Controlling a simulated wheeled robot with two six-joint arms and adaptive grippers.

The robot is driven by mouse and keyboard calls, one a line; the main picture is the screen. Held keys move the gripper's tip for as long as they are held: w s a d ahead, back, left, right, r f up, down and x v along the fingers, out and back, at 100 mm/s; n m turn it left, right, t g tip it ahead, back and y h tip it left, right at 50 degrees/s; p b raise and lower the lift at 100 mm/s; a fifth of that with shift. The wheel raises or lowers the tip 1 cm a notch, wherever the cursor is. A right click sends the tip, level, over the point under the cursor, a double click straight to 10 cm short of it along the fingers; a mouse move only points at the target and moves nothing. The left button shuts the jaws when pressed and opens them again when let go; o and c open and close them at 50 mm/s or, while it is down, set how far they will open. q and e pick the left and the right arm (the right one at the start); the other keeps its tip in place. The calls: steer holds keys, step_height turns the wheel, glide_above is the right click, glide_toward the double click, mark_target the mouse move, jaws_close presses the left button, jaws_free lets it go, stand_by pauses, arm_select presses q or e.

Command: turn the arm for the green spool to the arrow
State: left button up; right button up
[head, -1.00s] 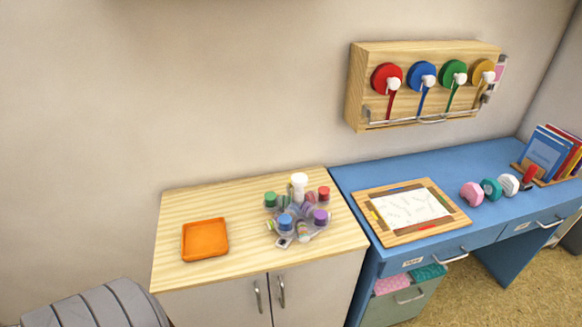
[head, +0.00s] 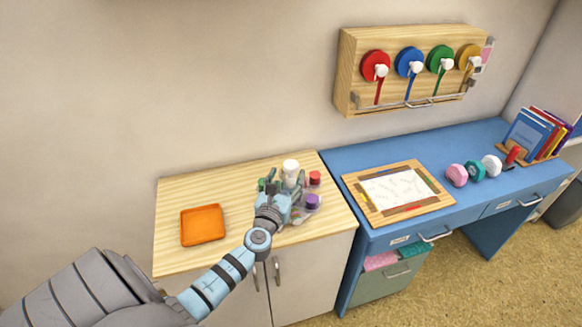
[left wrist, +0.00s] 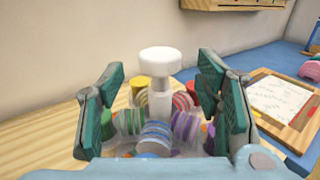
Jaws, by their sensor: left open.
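A round cluster of striped and coloured spools stands on the wooden cabinet top around a white knob (head: 291,168). A red-topped spool (head: 315,177) and a purple-topped one (head: 312,201) show at its right side. My left gripper (head: 285,178) is open at the cluster, covering much of it. In the left wrist view the white knob (left wrist: 160,61) stands upright between the open fingers, apart from both; striped spools (left wrist: 155,137) lie below it. A green spool (head: 440,57) hangs on the wall rack. An arrow is not discernible. My right gripper is not in view.
An orange tray (head: 202,225) lies left of the cluster with bare wood between. The wall rack (head: 348,70) holds red, blue, green and yellow spools. On the blue desk (head: 345,160) are a framed sheet (head: 400,216), dumbbell-like rollers (head: 475,171) and books (head: 535,130).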

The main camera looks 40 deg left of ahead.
mark_target(289, 172)
arm_select(q)
steer(key=b+x, duration=0.1)
steer(key=x, duration=0.4)
steer(key=shift+w+f, duration=0.1)
steer(key=shift+c, duration=0.4)
jaws_close()
